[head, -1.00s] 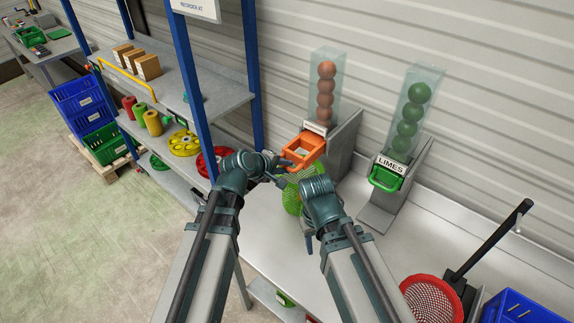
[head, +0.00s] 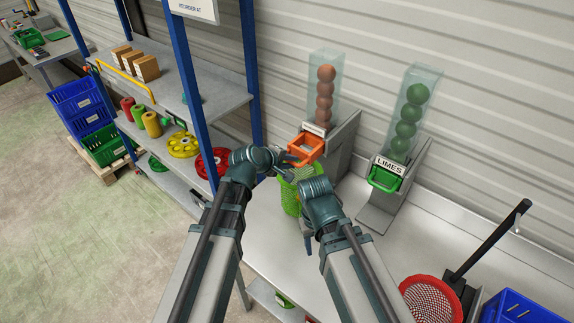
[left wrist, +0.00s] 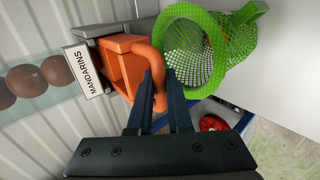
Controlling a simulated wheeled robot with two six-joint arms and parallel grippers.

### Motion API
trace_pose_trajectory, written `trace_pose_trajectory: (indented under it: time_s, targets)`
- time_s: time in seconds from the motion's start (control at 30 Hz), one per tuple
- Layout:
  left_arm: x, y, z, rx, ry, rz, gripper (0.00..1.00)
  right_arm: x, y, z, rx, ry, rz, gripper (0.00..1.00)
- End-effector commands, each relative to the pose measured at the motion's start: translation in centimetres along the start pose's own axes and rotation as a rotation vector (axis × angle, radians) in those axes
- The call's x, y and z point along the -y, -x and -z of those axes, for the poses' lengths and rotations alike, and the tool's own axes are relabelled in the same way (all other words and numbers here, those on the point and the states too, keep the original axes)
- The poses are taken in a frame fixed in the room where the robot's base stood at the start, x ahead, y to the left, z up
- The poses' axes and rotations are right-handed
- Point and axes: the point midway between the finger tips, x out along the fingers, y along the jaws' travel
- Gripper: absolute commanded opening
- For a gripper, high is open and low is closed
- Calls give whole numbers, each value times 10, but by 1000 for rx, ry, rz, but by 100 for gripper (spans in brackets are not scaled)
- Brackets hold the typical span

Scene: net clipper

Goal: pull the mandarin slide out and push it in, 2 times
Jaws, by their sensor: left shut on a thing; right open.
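The orange mandarin slide (head: 307,146) sticks out from the foot of the clear tube of mandarins (head: 325,95). It also shows in the left wrist view (left wrist: 122,68), beside the MANDARINS label (left wrist: 88,69). My left gripper (head: 287,163) is shut on the slide's orange handle (left wrist: 158,78), which lies between its fingers. A green net (head: 290,196) hangs below the slide, its mouth open toward it in the left wrist view. My right gripper (head: 308,240) is open, low beside the net; its fingers are mostly hidden by my wrist.
The LIMES dispenser (head: 385,175) with its green slide stands to the right. A red strainer (head: 432,298) and a blue crate (head: 520,308) are at the lower right. A shelf rack (head: 215,95) with a blue post stands close to my left arm. The bench middle is clear.

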Motion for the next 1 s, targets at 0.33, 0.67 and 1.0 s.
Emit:
trace_pose_trajectory:
  time_s: [0.33, 0.67, 1.0]
  targets:
    - [-18, -20, 3, -5, 2, -7, 0, 0, 1, 0, 0, 0, 0, 50]
    - [-32, -37, 3, -5, 2, -6, 0, 0, 1, 0, 0, 0, 0, 50]
    - [-46, -54, 3, -6, 2, -7, 0, 0, 1, 0, 0, 0, 0, 50]
